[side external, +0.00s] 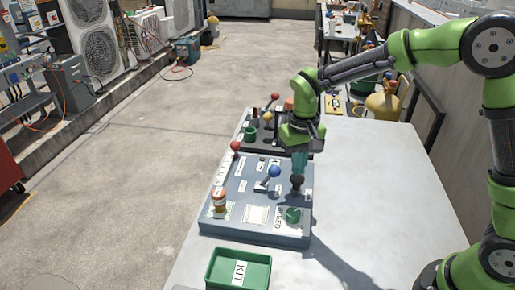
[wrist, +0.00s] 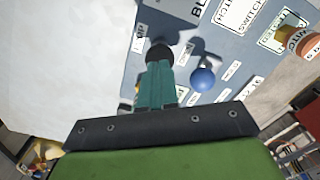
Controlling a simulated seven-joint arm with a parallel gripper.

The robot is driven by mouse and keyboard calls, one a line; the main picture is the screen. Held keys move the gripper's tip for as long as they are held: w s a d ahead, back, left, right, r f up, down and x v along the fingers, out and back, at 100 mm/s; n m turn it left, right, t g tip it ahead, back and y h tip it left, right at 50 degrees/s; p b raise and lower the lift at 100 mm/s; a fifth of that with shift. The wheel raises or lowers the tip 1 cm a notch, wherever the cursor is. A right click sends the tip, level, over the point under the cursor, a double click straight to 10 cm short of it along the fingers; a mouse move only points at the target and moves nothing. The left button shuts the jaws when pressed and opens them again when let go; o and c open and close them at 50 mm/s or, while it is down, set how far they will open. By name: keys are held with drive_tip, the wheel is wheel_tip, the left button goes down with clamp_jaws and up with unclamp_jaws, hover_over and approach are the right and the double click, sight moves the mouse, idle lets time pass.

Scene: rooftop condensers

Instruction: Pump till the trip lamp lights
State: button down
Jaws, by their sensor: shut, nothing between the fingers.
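A blue-grey panel (side external: 240,234) lies on the table. A black ball knob (side external: 297,182) stands near its right edge. My gripper (side external: 299,170) is shut and points down over this knob. In the wrist view the fingertips (wrist: 158,68) are right at the black knob (wrist: 160,53); I cannot tell whether they touch it. A blue-knobbed lever (side external: 274,171) stands just left of it, also in the wrist view (wrist: 203,79). A green knob (side external: 292,214) sits at the front right. I cannot make out a lit lamp.
An orange labelled container (side external: 219,200) stands on the panel's left. A green KIT tray (side external: 238,268) lies in front. Behind, a dark panel (side external: 255,143) carries red-knobbed levers, with a red knob (side external: 235,146) near its front. The table (side external: 375,190) is clear on the right.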

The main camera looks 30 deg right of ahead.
drive_tip(key=shift+f, duration=0.2)
idle(0.5)
drive_tip(key=shift+r, duration=0.2)
idle(1.7)
idle(0.6)
idle(2.0)
drive_tip(key=shift+f, duration=0.25)
idle(0.5)
drive_tip(key=shift+f, duration=1.65)
drive_tip(key=shift+r, duration=1.95)
